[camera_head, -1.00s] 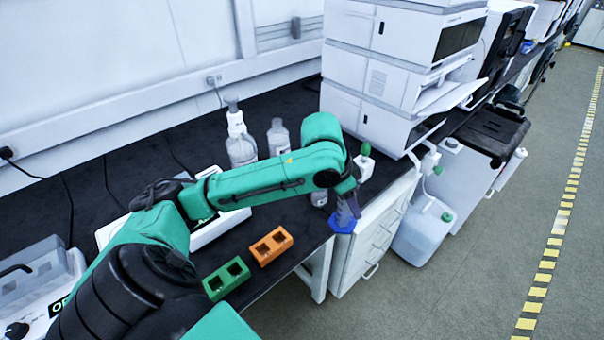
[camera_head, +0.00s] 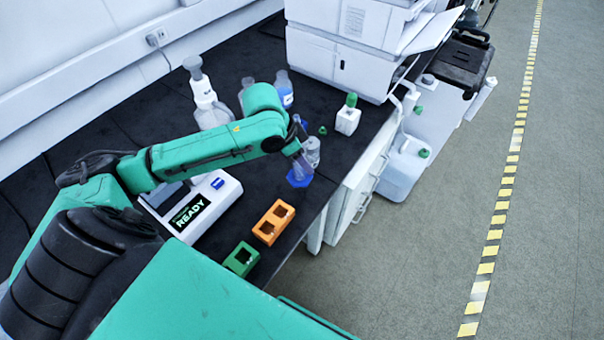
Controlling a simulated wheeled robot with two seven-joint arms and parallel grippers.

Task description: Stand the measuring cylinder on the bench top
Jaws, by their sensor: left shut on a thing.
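The measuring cylinder (camera_head: 299,181) shows mainly as a blue foot with a clear body above it, partly hidden by my left gripper. My left gripper (camera_head: 301,159), at the end of the green arm, is shut on the cylinder and holds it roughly upright, foot down. The foot appears over the black bench top (camera_head: 335,160) near its front edge. I cannot tell whether the foot touches the bench. My right gripper is not in view.
A clear bottle (camera_head: 312,150) stands right behind the cylinder. An orange block (camera_head: 273,222) and a green block (camera_head: 241,259) lie near the front edge. A READY instrument (camera_head: 215,205), a pump bottle (camera_head: 205,100), a green-capped white bottle (camera_head: 348,117) and white stacked units (camera_head: 335,65) surround the clear patch.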

